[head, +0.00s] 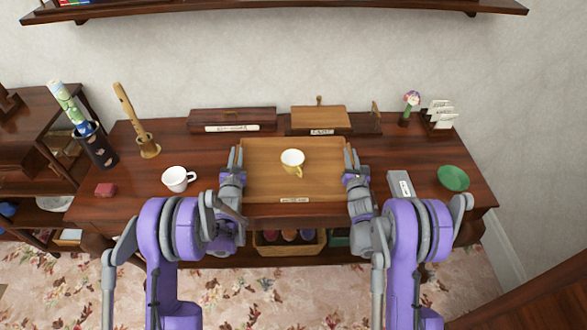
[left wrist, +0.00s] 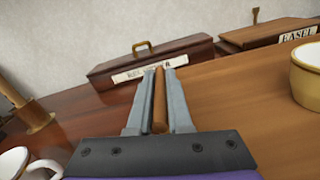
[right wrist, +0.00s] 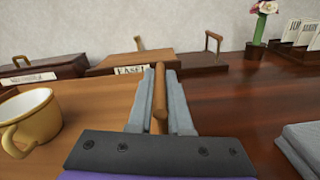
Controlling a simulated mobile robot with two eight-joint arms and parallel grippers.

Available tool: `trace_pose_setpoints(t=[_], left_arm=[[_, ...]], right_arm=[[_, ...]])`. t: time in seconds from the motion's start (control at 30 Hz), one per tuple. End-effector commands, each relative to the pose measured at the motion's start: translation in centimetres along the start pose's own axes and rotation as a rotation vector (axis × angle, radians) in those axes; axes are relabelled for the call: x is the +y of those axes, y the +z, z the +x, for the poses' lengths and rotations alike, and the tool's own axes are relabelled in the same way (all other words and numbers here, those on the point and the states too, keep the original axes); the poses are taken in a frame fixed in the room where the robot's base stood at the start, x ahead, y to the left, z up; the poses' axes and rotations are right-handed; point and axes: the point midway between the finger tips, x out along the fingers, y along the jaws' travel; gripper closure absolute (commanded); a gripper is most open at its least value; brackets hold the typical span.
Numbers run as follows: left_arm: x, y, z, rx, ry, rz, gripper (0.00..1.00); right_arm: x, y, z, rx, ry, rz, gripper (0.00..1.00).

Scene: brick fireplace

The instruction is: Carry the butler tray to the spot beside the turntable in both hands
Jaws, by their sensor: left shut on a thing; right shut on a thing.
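The butler tray (head: 265,183) is a flat light-brown wooden board with a small label on its front edge, in the middle of the desk in the head view. A yellow cup (head: 292,160) stands upright on it. My left gripper (head: 237,157) is shut on the tray's left handle (left wrist: 160,105). My right gripper (head: 350,158) is shut on the right handle (right wrist: 160,95). The tray looks about level; I cannot tell whether it touches the desk. I cannot make out a turntable in these views.
A dark case (head: 232,119) and an easel box (head: 320,118) stand behind. A shelf hangs above.

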Motion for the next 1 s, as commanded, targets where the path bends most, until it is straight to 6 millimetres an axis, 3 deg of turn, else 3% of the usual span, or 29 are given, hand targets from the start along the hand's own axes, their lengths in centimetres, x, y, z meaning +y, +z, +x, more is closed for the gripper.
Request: trace_pose_setpoints(t=[0.37, 0.53, 1.0], left_arm=[[-0.1, 0.1, 0.0, -0.001, -0.001, 0.000, 1.00], [0.2, 1.2, 0.4, -0.007, 0.000, 0.000, 1.00], [1.7, 9.8, 3.7, -0.063, 0.011, -0.002, 1.00]], right_arm=[[0.1, 0.1, 0.0, -0.001, 0.001, 0.000, 1.00], [0.3, 1.2, 0.4, -0.007, 0.003, 0.000, 1.00], [1.9, 9.8, 3.7, -0.063, 0.014, -0.002, 1.00]])
